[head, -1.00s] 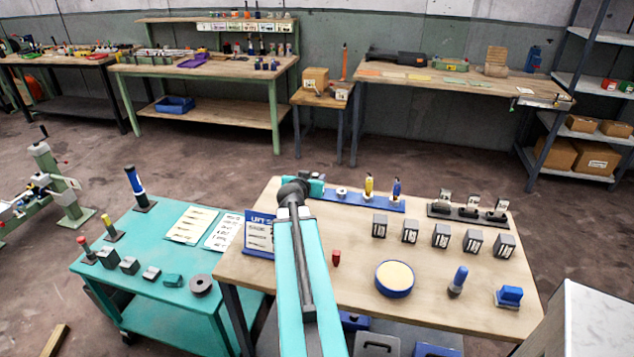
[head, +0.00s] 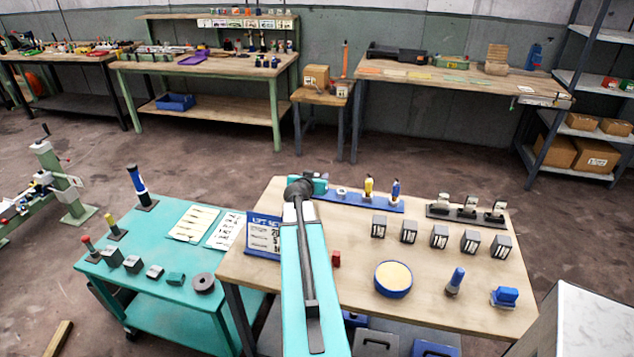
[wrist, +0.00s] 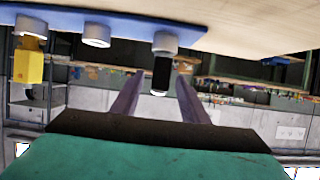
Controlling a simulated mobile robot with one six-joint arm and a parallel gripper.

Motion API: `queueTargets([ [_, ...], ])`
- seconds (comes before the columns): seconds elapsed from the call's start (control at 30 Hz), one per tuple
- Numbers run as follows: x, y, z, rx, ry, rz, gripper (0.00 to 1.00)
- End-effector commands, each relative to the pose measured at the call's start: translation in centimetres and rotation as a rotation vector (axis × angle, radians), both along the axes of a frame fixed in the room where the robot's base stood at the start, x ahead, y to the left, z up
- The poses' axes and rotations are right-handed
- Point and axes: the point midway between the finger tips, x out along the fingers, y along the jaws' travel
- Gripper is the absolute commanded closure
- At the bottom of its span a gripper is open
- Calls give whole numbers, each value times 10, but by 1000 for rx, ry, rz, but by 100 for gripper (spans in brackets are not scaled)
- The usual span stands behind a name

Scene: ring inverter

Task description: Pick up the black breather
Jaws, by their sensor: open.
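In the wrist view, which looks upside down, the black breather (wrist: 162,75) stands in a grey collar on a blue rack (wrist: 120,18). My gripper (wrist: 156,82) is open, and the breather appears between its two fingers, nearer the right one. I cannot tell from this view how deep it sits between them, and no contact shows.
An empty collar (head: 342,192), a yellow part (head: 369,187) and a blue part (head: 396,190) share the rack. Grey labelled blocks (head: 439,237), a round blue dish (head: 393,279) and a sign (head: 262,236) stand on the wooden table. A teal cart (head: 150,240) is at left.

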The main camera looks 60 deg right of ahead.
Motion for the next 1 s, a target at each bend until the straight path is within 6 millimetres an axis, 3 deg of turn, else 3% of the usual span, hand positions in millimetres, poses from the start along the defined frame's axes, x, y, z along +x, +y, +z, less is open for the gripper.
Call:
queueTargets([
  [0.37,-1,0,0,0,0,-1,61],
  [0.6,-1,-1,0,0,-1,-1,100],
  [1.0,-1,0,4,-1,-1,-1,100],
])
